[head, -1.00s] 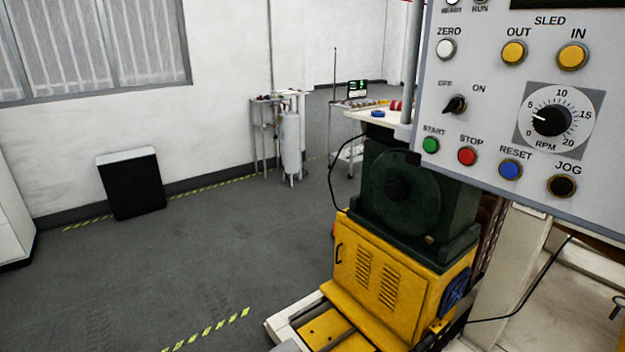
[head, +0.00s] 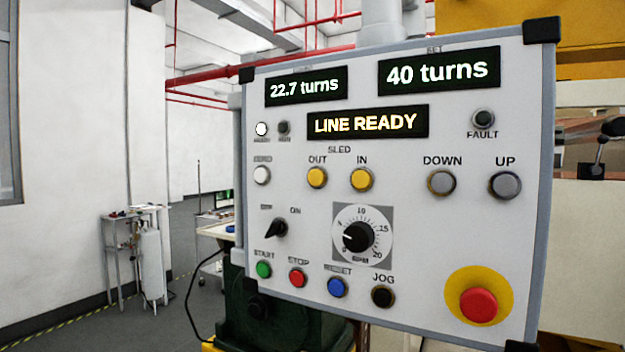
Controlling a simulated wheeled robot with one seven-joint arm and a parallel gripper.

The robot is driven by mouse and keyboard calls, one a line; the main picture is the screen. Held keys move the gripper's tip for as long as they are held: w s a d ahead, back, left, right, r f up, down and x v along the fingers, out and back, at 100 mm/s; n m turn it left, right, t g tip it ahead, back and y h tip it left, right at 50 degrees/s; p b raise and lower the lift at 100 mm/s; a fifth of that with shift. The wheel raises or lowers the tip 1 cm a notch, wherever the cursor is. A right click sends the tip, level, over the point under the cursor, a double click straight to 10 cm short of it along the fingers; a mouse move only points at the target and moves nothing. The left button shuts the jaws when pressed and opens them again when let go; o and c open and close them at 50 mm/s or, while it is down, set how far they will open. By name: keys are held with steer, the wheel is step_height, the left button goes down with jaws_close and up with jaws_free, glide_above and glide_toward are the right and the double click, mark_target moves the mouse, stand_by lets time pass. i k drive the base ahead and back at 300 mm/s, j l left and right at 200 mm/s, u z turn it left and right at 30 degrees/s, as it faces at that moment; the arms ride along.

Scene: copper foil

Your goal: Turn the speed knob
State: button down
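The speed knob (head: 357,237) is a black round knob on a square grey plate with a white RPM dial. It sits in the lower middle of the light grey control panel (head: 410,215). Its white pointer line points left, toward the low end of the scale; the exact value is too small to read surely. The dial shows 10, 15 and 20. My gripper is not in view.
Around the knob are an OFF/ON switch (head: 276,229), a green START button (head: 264,269), a black JOG button (head: 382,297) and a red emergency button (head: 478,305). The displays read 22.7 turns, 40 turns and LINE READY (head: 367,122).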

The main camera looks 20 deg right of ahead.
mark_target(358, 237)
steer(key=i+j+z, duration=0.15)
steer(key=j+z, duration=0.2)
steer(key=i+j+z, duration=0.15)
steer(key=j+z, duration=0.25)
steer(key=i+j+z, duration=0.1)
steer(key=j, duration=0.65)
steer(key=i+j+z, duration=0.1)
steer(key=j, duration=0.65)
steer(key=i+j+z, duration=0.1)
steer(key=j, duration=0.7)
